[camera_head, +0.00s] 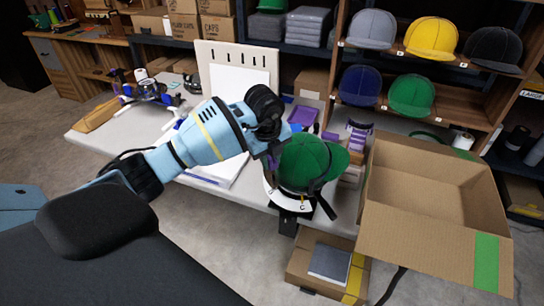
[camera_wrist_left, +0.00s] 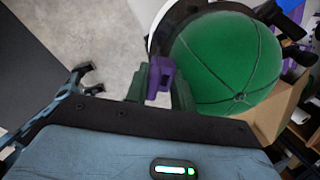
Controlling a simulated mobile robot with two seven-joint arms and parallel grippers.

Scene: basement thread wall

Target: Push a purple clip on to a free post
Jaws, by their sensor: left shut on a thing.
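My left gripper (camera_wrist_left: 162,82) is shut on a purple clip (camera_wrist_left: 160,82), which sits upright between its fingertips. In the head view the left gripper (camera_head: 273,152) is at the left side of the green cap (camera_head: 305,160). The cap sits crown up on a holder with a white band (camera_head: 288,200); it fills the upper right of the wrist view (camera_wrist_left: 228,62). The clip is just left of the cap in the wrist view; I cannot tell whether they touch. No free post shows clearly. My right gripper (camera_wrist_left: 92,79) is at the left of the wrist view, its dark fingers apart.
An open cardboard box (camera_head: 430,195) stands right of the cap. A purple tray (camera_head: 303,115) and purple pieces (camera_head: 358,138) lie behind it on the pale table (camera_head: 100,120). A white upright panel (camera_head: 238,62) stands behind my left arm.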

